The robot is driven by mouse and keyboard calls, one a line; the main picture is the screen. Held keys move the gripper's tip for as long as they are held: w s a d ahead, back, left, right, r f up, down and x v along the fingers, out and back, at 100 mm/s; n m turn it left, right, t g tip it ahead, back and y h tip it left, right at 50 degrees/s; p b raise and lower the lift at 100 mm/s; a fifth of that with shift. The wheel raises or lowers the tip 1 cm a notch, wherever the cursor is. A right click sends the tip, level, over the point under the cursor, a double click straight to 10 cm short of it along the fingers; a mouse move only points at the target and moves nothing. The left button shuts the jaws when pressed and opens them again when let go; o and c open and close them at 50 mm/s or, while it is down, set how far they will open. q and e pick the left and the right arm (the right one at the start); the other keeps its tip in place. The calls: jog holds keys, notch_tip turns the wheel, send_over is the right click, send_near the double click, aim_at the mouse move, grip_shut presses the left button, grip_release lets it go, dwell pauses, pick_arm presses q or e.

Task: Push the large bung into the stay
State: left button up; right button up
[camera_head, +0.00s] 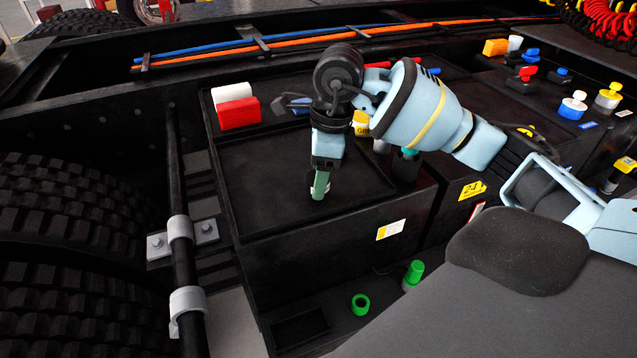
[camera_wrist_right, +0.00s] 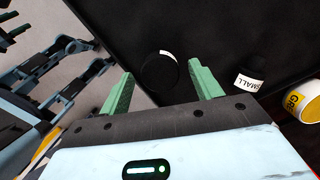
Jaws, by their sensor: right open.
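My right gripper (camera_head: 320,188) points down over the black tray top, its green fingertips low near the surface. In the right wrist view the gripper (camera_wrist_right: 160,92) is open. A round black piece with a white label strip, likely the large bung (camera_wrist_right: 160,74), lies on the dark surface and shows between the spread fingers; I cannot tell how deep it sits between them. In the head view the gripper mostly hides it. A black tube (camera_head: 178,165) in grey clamps, perhaps the stay, stands at the left. My left gripper is out of view.
A black piece marked SMALL (camera_wrist_right: 252,78) and a yellow-and-white cup (camera_wrist_right: 303,102) lie to the right in the wrist view. White and red blocks (camera_head: 238,112) stand behind the tray. Large tyres (camera_head: 70,230) fill the left. Green parts (camera_head: 360,304) sit on a lower ledge.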

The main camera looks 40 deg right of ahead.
jog(key=shift+w+a+f, duration=0.1)
jog(key=shift+a+f, duration=0.05)
jog(key=shift+f, duration=0.8)
jog(key=c, duration=1)
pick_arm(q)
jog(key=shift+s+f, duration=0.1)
pick_arm(e)
jog(key=shift+c, duration=0.2)
jog(key=shift+r, duration=0.1)
jog(key=shift+r, duration=0.45)
jog(key=shift+s+r, duration=0.3)
jog(key=shift+r, duration=0.35)
jog(key=shift+s+r, duration=0.25)
jog(key=shift+r, duration=0.35)
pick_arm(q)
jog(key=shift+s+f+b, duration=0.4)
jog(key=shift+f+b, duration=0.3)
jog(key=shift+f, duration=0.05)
pick_arm(e)
jog(key=s+a+r, duration=0.1)
jog(key=s+a, duration=0.1)
jog(key=s, duration=1.2)
jog(key=shift+s+r, duration=0.25)
jog(key=shift+s, duration=0.15)
